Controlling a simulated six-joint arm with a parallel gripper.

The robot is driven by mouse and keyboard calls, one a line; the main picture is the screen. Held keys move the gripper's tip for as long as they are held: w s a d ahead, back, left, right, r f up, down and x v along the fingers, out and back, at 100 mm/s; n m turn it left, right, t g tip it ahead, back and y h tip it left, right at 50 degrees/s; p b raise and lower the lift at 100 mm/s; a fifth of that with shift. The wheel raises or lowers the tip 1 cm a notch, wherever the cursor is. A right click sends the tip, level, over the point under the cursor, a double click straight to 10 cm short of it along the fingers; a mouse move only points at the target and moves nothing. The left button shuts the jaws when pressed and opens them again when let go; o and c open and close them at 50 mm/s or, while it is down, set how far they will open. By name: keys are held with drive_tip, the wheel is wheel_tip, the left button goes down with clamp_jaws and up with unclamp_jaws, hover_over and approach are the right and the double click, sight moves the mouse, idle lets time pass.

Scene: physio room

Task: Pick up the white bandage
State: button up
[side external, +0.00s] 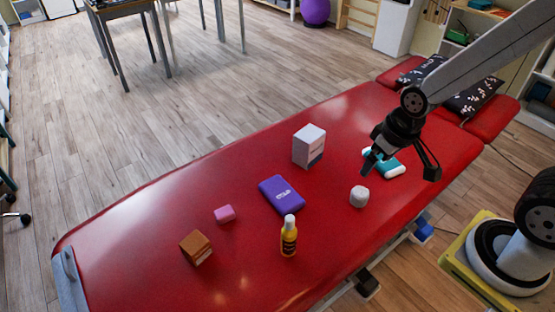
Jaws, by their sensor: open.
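A small white rounded roll, which looks like the white bandage (359,196), lies on the red treatment table (240,262), right of the middle. My gripper (402,168) is above the table, up and to the right of the roll in the picture. Its fingers are spread apart with nothing between them. The gripper is apart from the roll. A teal and white item (388,170) lies behind the gripper and is partly hidden by it.
A white box (308,146) stands behind the roll. Dark patterned pillows (474,97) lie at the far end. The table's near edge is clear.

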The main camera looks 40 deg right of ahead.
drive_tip(key=m+t+y, duration=0.8)
drive_tip(key=m, duration=2)
approach(362, 197)
drive_tip(key=w+f, duration=0.2)
drive_tip(key=f, duration=0.1)
drive_tip(key=shift+w+d, duration=0.25)
drive_tip(key=shift+d, duration=0.05)
drive_tip(key=shift+x, duration=1.35)
drive_tip(key=shift+a, duration=0.1)
drive_tip(key=shift+x, duration=2.55)
